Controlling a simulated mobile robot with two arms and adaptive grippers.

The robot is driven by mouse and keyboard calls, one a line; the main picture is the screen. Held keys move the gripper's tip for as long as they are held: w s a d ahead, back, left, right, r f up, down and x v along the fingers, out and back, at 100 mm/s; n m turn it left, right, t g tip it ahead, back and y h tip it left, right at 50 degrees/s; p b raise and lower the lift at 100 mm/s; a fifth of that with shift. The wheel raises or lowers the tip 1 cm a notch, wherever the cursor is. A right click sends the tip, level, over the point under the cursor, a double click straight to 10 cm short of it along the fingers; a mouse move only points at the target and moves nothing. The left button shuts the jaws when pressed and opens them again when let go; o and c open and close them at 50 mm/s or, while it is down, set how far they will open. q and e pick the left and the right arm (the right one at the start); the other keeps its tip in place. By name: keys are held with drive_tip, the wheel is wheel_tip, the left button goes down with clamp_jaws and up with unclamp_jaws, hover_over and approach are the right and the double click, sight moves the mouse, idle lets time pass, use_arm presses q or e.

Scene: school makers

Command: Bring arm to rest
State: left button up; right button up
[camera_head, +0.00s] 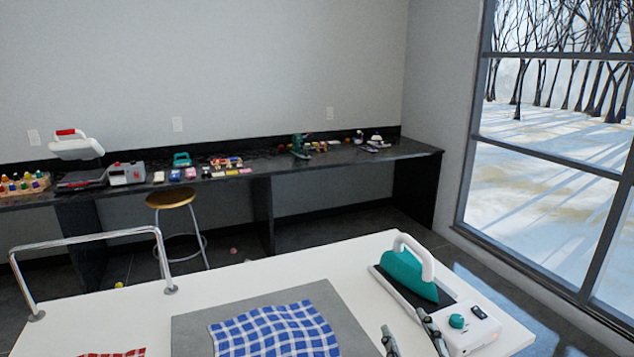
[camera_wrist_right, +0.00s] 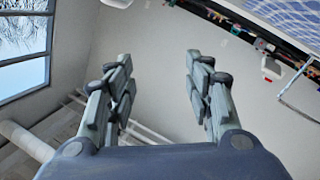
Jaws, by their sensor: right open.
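My right gripper (camera_head: 410,333) shows at the bottom edge of the head view, over the front right of the white table (camera_head: 345,271). Its two fingers stand apart with nothing between them. In the right wrist view the fingers (camera_wrist_right: 159,75) are also wide apart and empty, with the pale wall behind them. My left gripper is in neither view.
A white control box with a teal knob (camera_head: 476,326) is close to the right of the gripper. A chrome rail (camera_head: 95,239) rises from the table's left. A red checked cloth (camera_head: 118,354) is cut by the bottom edge. A stool (camera_head: 171,198) and dark workbench (camera_head: 340,157) stand behind.

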drive_tip(key=s+d+f+m+g+h, duration=0.1)
drive_tip(key=s+d+f+m+g, duration=0.15)
drive_tip(key=f, duration=0.25)
drive_tip(key=s+d+f+m+g+h, duration=0.1)
drive_tip(key=s+f+g, duration=0.25)
drive_tip(key=f, duration=0.25)
drive_tip(key=s+f+m+g, duration=0.1)
drive_tip(key=s+f+g, duration=0.4)
drive_tip(key=s, duration=0.6)
drive_tip(key=s+f+g, duration=0.4)
drive_tip(key=s+f, duration=0.4)
drive_tip(key=s, duration=0.3)
wheel_tip(320, 180, down, 26)
drive_tip(key=s, duration=0.1)
drive_tip(key=s+d+f+g, duration=0.2)
drive_tip(key=s+d+f, duration=0.1)
drive_tip(key=s+f, duration=1.3)
drive_tip(key=shift+s+d, duration=0.2)
drive_tip(key=shift+s, duration=0.3)
